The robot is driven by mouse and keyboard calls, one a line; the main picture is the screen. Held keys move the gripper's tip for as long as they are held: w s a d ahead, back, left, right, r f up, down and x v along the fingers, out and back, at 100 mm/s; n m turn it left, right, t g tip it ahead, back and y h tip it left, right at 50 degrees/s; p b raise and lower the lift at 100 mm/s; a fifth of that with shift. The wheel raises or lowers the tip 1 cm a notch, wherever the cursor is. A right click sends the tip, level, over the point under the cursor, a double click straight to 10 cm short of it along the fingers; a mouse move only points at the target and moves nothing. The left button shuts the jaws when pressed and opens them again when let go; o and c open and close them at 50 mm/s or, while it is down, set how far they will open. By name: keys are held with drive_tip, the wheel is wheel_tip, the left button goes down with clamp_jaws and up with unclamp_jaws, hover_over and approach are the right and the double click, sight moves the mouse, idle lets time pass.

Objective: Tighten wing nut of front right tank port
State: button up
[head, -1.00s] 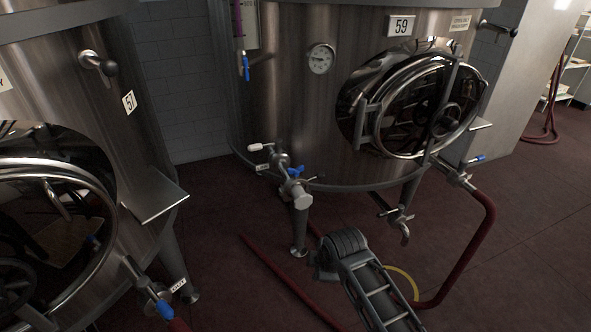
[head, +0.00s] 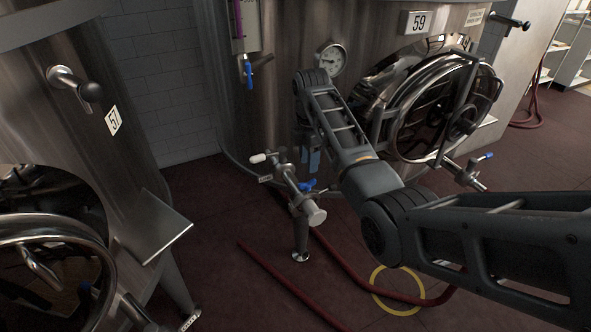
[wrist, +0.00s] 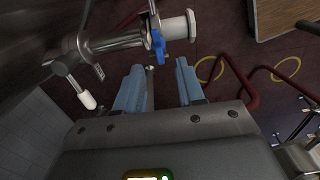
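Tank 59 (head: 275,75) has a steel port pipe (head: 290,180) low on its front left, with a pale round end cap (head: 316,216) and a blue wing nut (head: 308,185). In the wrist view the wing nut (wrist: 158,46) sits by the white cap (wrist: 178,26), just beyond my fingertips. My gripper (wrist: 160,66) is open, with two blue fingers and nothing between them. In the head view my gripper (head: 311,160) points down just above and behind the port, partly hidden by my arm. Whether it touches the wing nut cannot be told.
A white-handled valve (head: 261,158) sits left of the port. Another valve with a blue handle (head: 487,156) is at right, below the round hatch (head: 440,105). Red hoses (head: 280,280) and a yellow ring (head: 397,290) lie on the floor. Tank 57 (head: 60,120) stands at left.

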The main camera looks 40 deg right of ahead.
sight(307, 181)
drive_tip(key=shift+w+f, duration=0.1)
drive_tip(key=shift+w, duration=0.05)
wheel_tip(307, 181, down, 7)
drive_tip(key=shift+f+p, duration=0.2)
drive_tip(key=shift+p, duration=0.1)
drive_tip(key=shift+c, duration=0.2)
clamp_jaws()
